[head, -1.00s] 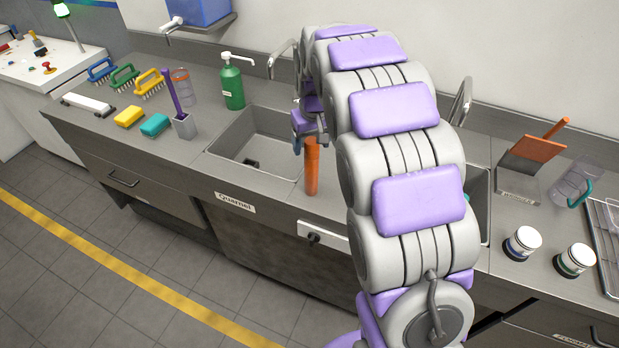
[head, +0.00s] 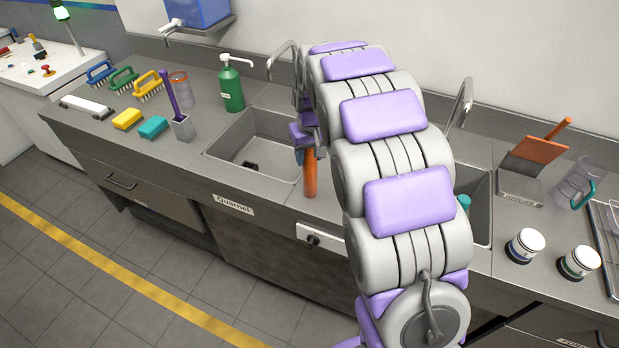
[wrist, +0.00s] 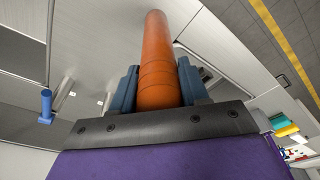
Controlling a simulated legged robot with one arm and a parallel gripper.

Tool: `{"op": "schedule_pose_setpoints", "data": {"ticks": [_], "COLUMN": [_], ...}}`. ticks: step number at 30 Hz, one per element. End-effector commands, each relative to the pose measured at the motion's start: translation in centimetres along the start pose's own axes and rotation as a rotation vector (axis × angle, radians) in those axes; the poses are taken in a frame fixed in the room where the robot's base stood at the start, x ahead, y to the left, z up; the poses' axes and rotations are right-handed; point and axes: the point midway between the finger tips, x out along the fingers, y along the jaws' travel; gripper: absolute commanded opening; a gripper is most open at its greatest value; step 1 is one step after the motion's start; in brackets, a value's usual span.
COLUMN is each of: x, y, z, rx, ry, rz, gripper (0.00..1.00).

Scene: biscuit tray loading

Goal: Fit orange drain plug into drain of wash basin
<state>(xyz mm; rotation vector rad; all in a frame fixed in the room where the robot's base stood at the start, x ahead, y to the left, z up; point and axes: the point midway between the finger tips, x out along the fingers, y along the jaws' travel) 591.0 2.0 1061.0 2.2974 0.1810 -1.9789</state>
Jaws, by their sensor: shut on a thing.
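The orange drain plug (head: 310,174) is a long round tube. It stands roughly upright in the head view, at the right end of the left basin. My gripper (wrist: 157,88) is shut on it, with a blue-grey finger on each side in the wrist view, where the plug (wrist: 156,50) points away from the palm. In the head view the gripper (head: 305,140) is partly hidden by my arm. The left steel basin (head: 222,150) has a dark drain (head: 250,165) in its floor, apart from the plug. The right basin (head: 482,215) is mostly hidden behind my arm.
A green soap bottle (head: 231,88) stands behind the left basin. A grey holder (head: 183,128) with a purple brush, sponges (head: 153,127) and scrubbing brushes (head: 148,86) lie to the left. Faucets (head: 283,58) rise at the back. Jars (head: 525,245) stand at right.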

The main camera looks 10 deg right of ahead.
Motion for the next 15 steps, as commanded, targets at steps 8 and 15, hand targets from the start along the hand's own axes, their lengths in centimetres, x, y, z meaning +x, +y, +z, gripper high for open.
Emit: {"op": "schedule_pose_setpoints", "data": {"ticks": [8, 15], "x": [0.00, -0.01], "y": [0.01, 0.00], "z": [0.00, 0.00], "rx": [0.000, 0.000], "ry": [0.000, 0.000], "rz": [0.001, 0.001], "gripper": [0.00, 0.00]}}
